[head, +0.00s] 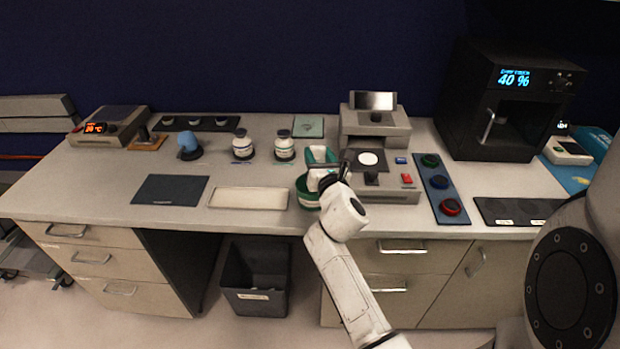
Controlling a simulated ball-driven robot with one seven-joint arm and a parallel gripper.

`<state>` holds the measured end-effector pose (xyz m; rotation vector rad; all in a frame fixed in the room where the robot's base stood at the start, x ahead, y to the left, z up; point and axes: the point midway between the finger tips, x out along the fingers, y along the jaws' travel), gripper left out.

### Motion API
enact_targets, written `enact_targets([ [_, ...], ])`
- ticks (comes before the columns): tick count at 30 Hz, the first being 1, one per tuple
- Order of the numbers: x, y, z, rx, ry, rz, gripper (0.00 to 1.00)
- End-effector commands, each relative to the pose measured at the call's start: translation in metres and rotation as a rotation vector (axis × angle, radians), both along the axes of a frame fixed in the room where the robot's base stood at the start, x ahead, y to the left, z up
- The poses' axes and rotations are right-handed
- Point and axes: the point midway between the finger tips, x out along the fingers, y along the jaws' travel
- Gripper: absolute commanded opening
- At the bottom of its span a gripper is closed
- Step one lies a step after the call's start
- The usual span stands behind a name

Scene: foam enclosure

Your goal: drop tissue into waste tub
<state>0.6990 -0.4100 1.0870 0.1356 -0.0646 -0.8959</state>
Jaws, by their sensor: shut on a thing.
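My gripper (322,180) is over the front middle of the bench, at a green round tub (306,196). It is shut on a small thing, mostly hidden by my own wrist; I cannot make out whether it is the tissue. A green and white upright part (319,156) shows just behind the gripper. My wrist covers the right side of the green tub, and its inside is hidden. No tissue shows clearly elsewhere.
A grey device (390,186) with a round white plate stands close right of my gripper. A pale tray (248,198) and a dark mat (170,189) lie left. Two white jars (284,147) stand behind. A button strip (441,185) and black machine (512,105) are farther right.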

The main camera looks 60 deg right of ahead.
Motion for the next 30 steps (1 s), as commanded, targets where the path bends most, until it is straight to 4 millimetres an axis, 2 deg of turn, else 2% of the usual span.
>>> enact_targets([
  [1, -0.003, -0.004, 0.006, 0.001, 0.0, -0.01, 0.06],
  [5, -0.006, -0.008, 0.002, 0.001, 0.0, -0.021, 0.06],
  [15, -0.006, -0.008, -0.035, 0.001, 0.0, -0.02, 0.06],
  [21, -0.006, -0.008, -0.05, 0.001, 0.0, -0.019, 0.06],
  [30, -0.005, -0.007, -0.053, 0.001, 0.0, -0.018, 0.06],
])
